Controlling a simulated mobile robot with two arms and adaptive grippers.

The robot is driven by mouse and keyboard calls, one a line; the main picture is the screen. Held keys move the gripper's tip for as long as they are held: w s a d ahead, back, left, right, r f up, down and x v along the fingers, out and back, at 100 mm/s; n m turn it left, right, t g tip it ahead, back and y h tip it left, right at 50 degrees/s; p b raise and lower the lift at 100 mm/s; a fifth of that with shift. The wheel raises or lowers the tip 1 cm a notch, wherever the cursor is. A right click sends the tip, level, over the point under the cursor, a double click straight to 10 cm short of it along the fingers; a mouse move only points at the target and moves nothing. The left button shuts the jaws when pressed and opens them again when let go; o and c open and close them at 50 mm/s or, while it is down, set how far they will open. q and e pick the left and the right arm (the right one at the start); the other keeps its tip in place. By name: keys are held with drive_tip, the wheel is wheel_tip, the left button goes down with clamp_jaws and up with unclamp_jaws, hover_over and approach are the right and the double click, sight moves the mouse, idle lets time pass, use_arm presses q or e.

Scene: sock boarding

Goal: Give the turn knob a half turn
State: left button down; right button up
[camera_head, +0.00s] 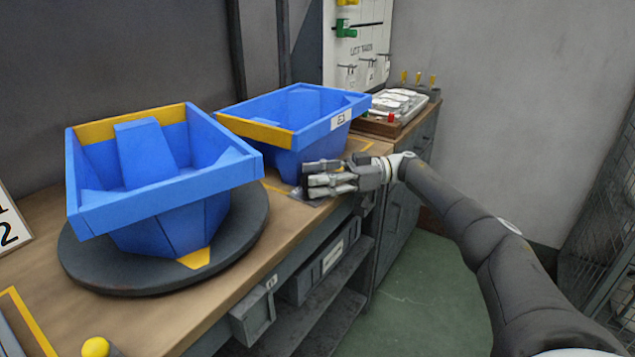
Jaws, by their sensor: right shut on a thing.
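My right gripper (318,180) reaches in from the right to the front edge of the workbench, just right of the far blue bin. Its fingers are closed together low over the bench, above a small grey plate (298,195). It is shut on what appears to be the turn knob; the fingers hide nearly all of it, so its shape and angle cannot be told. My left gripper is not in view.
A blue bin (75,175) stands on a dark round turntable (85,262) at left. Another blue bin (345,106) stands behind the gripper. A yellow ball-topped part (95,347) is at the bottom left. A tray (400,100) sits at the far end. Green floor (430,290) is clear.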

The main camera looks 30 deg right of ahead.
drive_tip(key=shift+f, duration=0.1)
idle(0.3)
drive_tip(key=o, duration=1)
drive_tip(key=shift+o, duration=0.2)
